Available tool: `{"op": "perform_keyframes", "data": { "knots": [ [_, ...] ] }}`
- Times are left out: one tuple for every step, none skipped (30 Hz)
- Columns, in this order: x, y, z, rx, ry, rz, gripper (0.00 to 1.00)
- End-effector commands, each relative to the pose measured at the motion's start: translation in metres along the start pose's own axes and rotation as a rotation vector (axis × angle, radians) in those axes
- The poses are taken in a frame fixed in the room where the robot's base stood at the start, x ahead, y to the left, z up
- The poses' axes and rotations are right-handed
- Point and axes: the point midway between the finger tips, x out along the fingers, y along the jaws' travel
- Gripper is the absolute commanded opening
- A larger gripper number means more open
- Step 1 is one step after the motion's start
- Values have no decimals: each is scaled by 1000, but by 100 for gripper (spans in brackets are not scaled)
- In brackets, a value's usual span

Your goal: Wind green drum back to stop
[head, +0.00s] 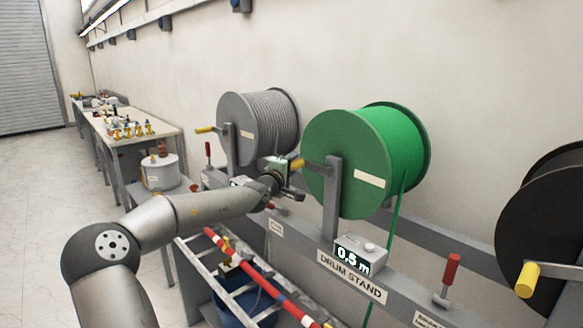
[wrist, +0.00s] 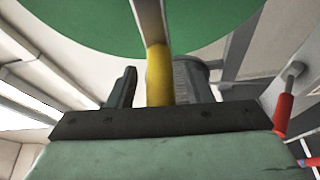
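The green drum (head: 352,165) sits on the drum stand, with green cable hanging down its right side. Its crank has a yellow handle (head: 298,164) pointing left. My gripper (head: 290,191) is beside this handle at the drum's left. In the wrist view, the yellow handle (wrist: 158,75) lies between the two fingers of my gripper (wrist: 157,85). A gap shows between the left finger and the handle; the right finger looks close to it, contact unclear. The fingers stand apart. The green drum also fills the top of the wrist view (wrist: 190,25). A display (head: 354,261) reads 0.5 m.
A grey drum (head: 258,125) with a yellow handle stands to the left, a black drum (head: 545,225) to the right. Red-handled levers (head: 450,275) rise from the stand (head: 300,240). A ladder (head: 235,285), a red-and-white pole and a blue bin are below. A workbench (head: 130,130) stands behind.

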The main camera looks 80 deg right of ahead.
Motion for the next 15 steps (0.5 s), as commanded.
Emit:
{"op": "perform_keyframes", "data": {
  "knots": [
    [0, 0, 0, 0, 1, 1, 46],
    [0, 0, 0, 0, 1, 1, 46],
    [-1, 0, -1, 0, 1, 1, 46],
    [-3, 0, -1, 0, 2, 1, 46],
    [-5, 0, -1, 0, 2, 1, 46],
    [-8, -1, -2, 0, 3, 1, 46],
    [-12, -1, -2, 0, 3, 1, 46],
    [-16, -2, -2, 0, 4, 1, 46],
    [-23, -2, -2, 0, 4, 1, 46],
    [-29, -3, -2, 1, 4, 0, 46],
    [-36, -3, -2, 1, 5, 0, 46],
    [-44, -4, -3, 0, 6, 0, 46],
    [-51, -4, -3, 0, 5, 0, 46],
    [-58, -4, -3, 0, 5, 0, 46],
    [-67, -4, -2, 0, 5, -1, 46]
  ]
}}
